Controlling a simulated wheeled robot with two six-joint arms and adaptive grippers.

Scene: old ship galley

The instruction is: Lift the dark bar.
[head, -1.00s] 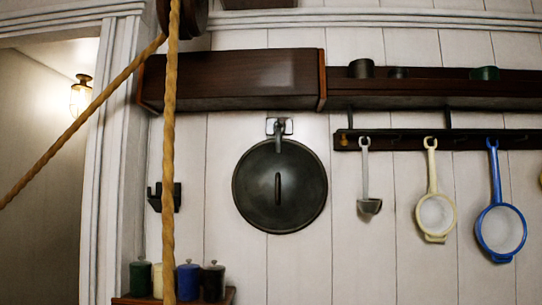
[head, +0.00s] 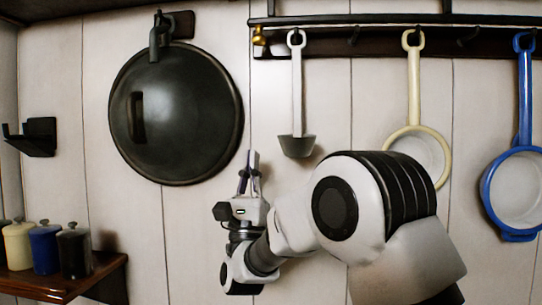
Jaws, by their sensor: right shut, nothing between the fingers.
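A long dark wooden bar (head: 375,42) with hooks runs along the wall at the upper right, with a small brass piece at its left end. A shorter dark upright bar (head: 138,117) is the handle of the round dark lid (head: 195,110) hanging on the wall; I cannot tell which of them the task names. My right gripper (head: 251,160) points upward just right of the lid's lower edge, below the long bar. Its fingers are shut and empty. My left gripper is not in view.
A grey ladle (head: 297,144), a cream strainer (head: 413,70) and a blue strainer (head: 525,90) hang from the hooks. My right arm covers part of the cream one. A dark bracket (head: 35,138) is at the left. Several canisters stand on a shelf (head: 75,282) at the lower left.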

